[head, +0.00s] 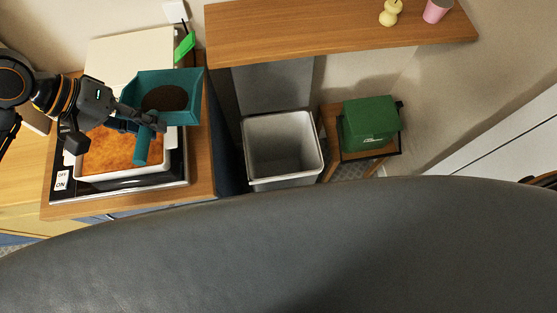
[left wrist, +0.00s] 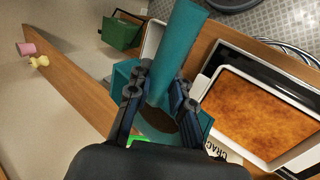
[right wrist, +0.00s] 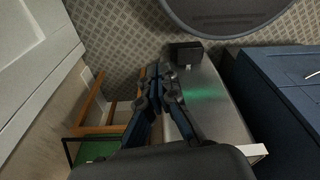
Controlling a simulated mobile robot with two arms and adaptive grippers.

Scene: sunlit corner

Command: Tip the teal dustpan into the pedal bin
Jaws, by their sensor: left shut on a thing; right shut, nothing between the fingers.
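The teal dustpan (head: 188,82) is held over the counter at the left of the head view, with a dark brown heap (head: 165,98) in its pan. My left gripper (head: 150,122) is shut on its handle (head: 142,147); the handle also shows between the fingers in the left wrist view (left wrist: 180,50). The pedal bin (head: 283,147) stands on the floor to the right of the dustpan, its lid (head: 273,87) raised and its inside looking empty. My right gripper (right wrist: 160,88) is shut and empty, near the bin's outer side (right wrist: 215,110) in the right wrist view.
A baking dish of browned food (head: 120,153) sits on the hob below the dustpan. A wooden shelf (head: 330,33) with a pink cup (head: 436,11) and a yellow figure (head: 390,12) overhangs behind the bin. A green box (head: 370,124) on a wooden stand is right of the bin.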

